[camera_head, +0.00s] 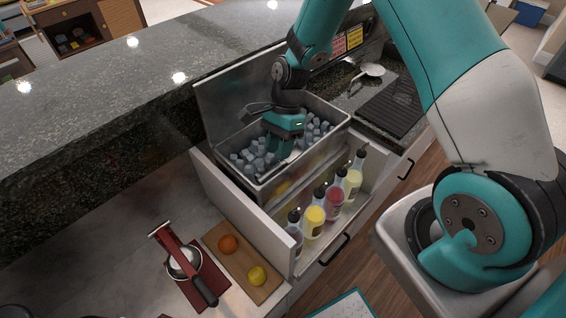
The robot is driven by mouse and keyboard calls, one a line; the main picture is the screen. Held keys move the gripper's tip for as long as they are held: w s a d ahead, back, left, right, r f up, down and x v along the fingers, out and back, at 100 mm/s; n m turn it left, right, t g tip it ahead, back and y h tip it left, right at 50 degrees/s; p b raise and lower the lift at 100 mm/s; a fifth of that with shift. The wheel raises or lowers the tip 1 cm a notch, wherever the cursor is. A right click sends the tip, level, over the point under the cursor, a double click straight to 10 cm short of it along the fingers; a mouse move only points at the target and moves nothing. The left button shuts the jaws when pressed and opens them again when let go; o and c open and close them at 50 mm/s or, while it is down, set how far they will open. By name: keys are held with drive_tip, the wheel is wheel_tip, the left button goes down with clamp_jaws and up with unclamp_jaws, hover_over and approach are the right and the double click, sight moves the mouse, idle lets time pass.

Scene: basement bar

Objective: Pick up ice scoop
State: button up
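My gripper (279,146) points down into an open metal ice bin (256,188). Its teal fingers are low among the ice cubes (318,130), near the bin's middle. I cannot tell whether the fingers are open or shut, or whether they touch anything but ice. No ice scoop shows clearly in the bin; the gripper and its wrist hide part of the ice. A shiny metal utensil with a rounded head (373,70) lies on the counter behind and right of the bin. I cannot tell whether it is a scoop or a strainer.
Several bottles (335,200) stand in a rack along the bin's front. The raised bin lid (232,92) stands behind. A dark drip mat (393,105) is at right. A cutting board (243,262) with fruit and a red-handled squeezer (185,264) lie front left.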

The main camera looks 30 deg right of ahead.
sight(277, 165)
drive_tip(key=p+x, duration=0.1)
drive_tip(key=x, duration=0.3)
drive_tip(key=shift+s+r, duration=0.1)
drive_tip(key=shift+s, duration=0.05)
drive_tip(key=shift+s+f+p, duration=0.1)
drive_tip(key=shift+f+p, duration=0.2)
drive_tip(key=shift+f, duration=0.2)
clamp_jaws()
drive_tip(key=shift+r, duration=0.15)
wheel_tip(277, 165, up, 20)
drive_tip(key=b, duration=0.2)
